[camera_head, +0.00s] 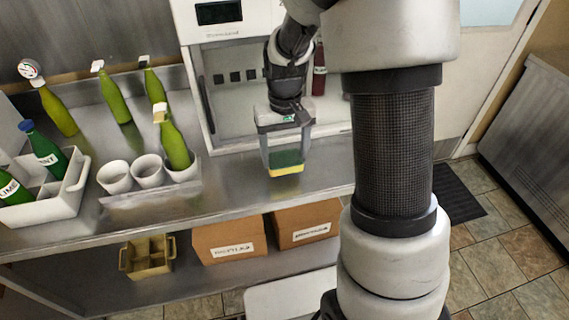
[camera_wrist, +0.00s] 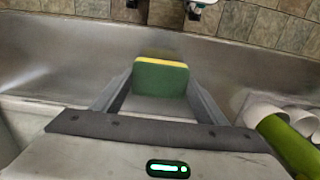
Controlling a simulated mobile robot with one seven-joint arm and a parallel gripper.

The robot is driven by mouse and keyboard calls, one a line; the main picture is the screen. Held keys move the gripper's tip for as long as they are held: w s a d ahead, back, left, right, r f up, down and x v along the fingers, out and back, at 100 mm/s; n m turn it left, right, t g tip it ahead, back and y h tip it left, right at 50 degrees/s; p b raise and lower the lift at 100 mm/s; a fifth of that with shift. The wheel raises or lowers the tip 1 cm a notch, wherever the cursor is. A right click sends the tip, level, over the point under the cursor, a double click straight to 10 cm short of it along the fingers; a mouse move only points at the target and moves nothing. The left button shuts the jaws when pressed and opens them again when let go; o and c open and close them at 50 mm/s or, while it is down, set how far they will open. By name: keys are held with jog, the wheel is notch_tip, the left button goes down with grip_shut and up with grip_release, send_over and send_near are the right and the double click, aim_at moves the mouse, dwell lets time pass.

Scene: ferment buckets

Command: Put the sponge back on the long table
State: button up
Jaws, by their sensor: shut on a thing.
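A sponge (camera_head: 286,162), green on top with a yellow lower layer, is between the fingers of my gripper (camera_head: 285,160) in the head view. The gripper points down and is shut on the sponge. In the wrist view the sponge (camera_wrist: 160,78) also shows between the two fingers of my gripper (camera_wrist: 160,85). The long table (camera_head: 235,195) is a steel counter below and around it. The sponge is over the table near its front part; I cannot tell whether it touches the surface.
White cups (camera_head: 148,171), one holding a green bottle (camera_head: 174,145), stand left of my gripper. A white crate (camera_head: 50,200) with bottles is farther left. A white cabinet (camera_head: 225,75) stands behind. Cardboard boxes (camera_head: 228,240) sit on the lower shelf. The counter right of the cups looks clear.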

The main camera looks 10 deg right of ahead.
aim_at(285, 158)
jog(key=shift+f, duration=1.85)
jog(key=shift+f, duration=0.1)
jog(key=shift+f+b, duration=0.15)
jog(key=shift+b, duration=0.2)
jog(key=o, duration=1.2)
jog(key=shift+r, duration=0.2)
